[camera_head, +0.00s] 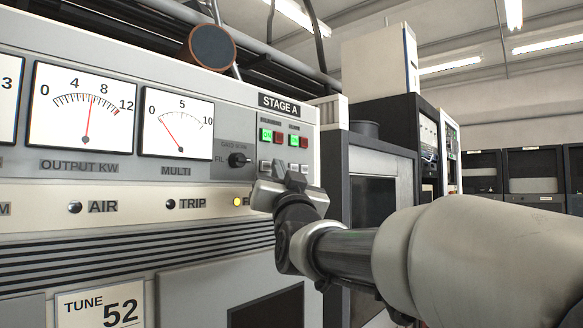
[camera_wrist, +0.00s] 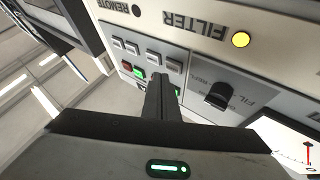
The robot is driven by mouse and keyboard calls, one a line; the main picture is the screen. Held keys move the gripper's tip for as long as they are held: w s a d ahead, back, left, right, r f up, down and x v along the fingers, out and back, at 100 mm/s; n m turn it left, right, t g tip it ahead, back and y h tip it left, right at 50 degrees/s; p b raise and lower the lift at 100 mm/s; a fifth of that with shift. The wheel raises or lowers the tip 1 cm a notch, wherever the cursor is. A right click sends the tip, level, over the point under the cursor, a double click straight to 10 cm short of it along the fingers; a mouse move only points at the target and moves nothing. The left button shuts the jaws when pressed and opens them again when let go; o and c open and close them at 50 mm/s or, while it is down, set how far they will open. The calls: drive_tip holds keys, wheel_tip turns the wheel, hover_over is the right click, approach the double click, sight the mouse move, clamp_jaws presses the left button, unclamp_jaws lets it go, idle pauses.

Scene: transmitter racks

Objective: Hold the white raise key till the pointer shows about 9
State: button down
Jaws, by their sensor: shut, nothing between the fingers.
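My gripper (camera_head: 284,181) is shut and empty, its fingertips at the key block on the STAGE A panel. In the wrist view the fingertips (camera_wrist: 161,78) lie over the lower keys, just below the pale keys (camera_wrist: 133,48); I cannot tell whether they touch one. Several small pale keys (camera_head: 265,165) sit below green and red lit keys; their labels are too small to read, so I cannot tell which is raise. The OUTPUT KW meter (camera_head: 82,106) pointer stands between 4 and 8, roughly 6 to 7. The MULTI meter (camera_head: 177,123) pointer is low, well under 5.
A black rotary knob (camera_head: 238,160) sits left of the keys; it also shows in the wrist view (camera_wrist: 218,95). A yellow FILTER lamp (camera_wrist: 241,40) is lit. A dark cabinet (camera_head: 375,188) stands right of the panel. A round dark object (camera_head: 208,48) is above the meters.

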drive_tip(key=shift+a, duration=0.1)
drive_tip(key=shift+w+a, duration=0.25)
drive_tip(key=shift+w+a, duration=0.25)
drive_tip(key=shift+a, duration=0.05)
idle(1.9)
drive_tip(key=shift+s+d+f+b, duration=0.1)
drive_tip(key=shift+b, duration=0.35)
idle(2.0)
drive_tip(key=shift+s+d+b, duration=0.4)
drive_tip(key=shift+d+b, duration=0.1)
drive_tip(key=shift+b, duration=0.1)
drive_tip(key=shift+s+d+b, duration=0.8)
drive_tip(key=shift+d+b, duration=0.2)
drive_tip(key=shift+b, duration=0.05)
drive_tip(key=shift+s+d+b, duration=0.75)
drive_tip(key=shift+d+b, duration=0.25)
